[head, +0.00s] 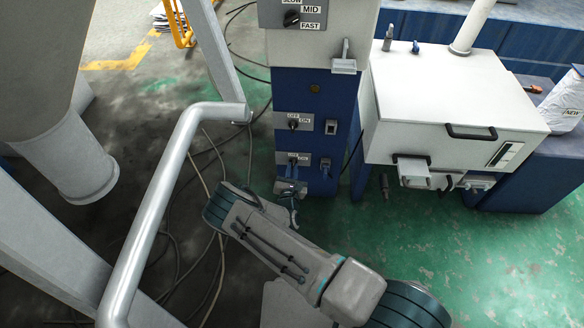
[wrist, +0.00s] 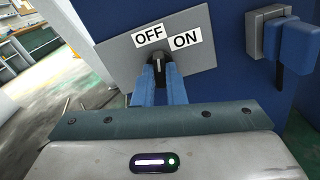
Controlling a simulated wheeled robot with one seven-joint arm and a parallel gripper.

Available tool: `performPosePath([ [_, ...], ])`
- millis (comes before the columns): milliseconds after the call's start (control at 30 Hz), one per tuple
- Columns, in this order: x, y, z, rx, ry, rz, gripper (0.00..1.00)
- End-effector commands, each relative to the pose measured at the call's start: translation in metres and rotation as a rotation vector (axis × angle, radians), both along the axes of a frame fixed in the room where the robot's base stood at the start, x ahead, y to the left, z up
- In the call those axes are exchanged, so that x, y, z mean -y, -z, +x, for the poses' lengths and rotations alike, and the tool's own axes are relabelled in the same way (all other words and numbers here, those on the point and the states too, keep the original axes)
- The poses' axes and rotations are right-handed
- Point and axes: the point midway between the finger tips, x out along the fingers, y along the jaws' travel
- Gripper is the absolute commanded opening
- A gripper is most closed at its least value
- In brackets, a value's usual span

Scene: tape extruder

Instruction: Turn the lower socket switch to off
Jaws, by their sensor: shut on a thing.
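The lower socket switch is a black knob (wrist: 158,62) on a grey plate (wrist: 200,62) labelled OFF at left and ON at right. Its plate shows low on the blue column in the head view (head: 305,158). My gripper (wrist: 160,72) reaches it from below in the wrist view, and its blue fingers are shut on the knob. The knob's tip points up, near the gap between the two labels. The fingers hide its lower part. In the head view my gripper (head: 292,168) is at the lower plate and the knob is mostly hidden.
An upper OFF/ON switch (head: 293,124) sits above on the same blue column (head: 310,90). A blue plug in a socket (wrist: 285,40) is close to the right of the lower plate. A silver handrail (head: 160,210) stands left of my arm. A white box machine (head: 455,95) stands right.

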Motion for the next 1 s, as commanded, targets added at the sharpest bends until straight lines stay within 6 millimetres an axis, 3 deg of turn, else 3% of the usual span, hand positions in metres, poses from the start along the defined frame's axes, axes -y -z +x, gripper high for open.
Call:
performPosePath([
  [400, -0.0001, -0.0014, 0.0000, -0.006, -0.001, -0.228, 0.00],
  [1000, 0.0001, -0.0010, 0.0003, -0.006, -0.001, -0.275, 0.00],
])
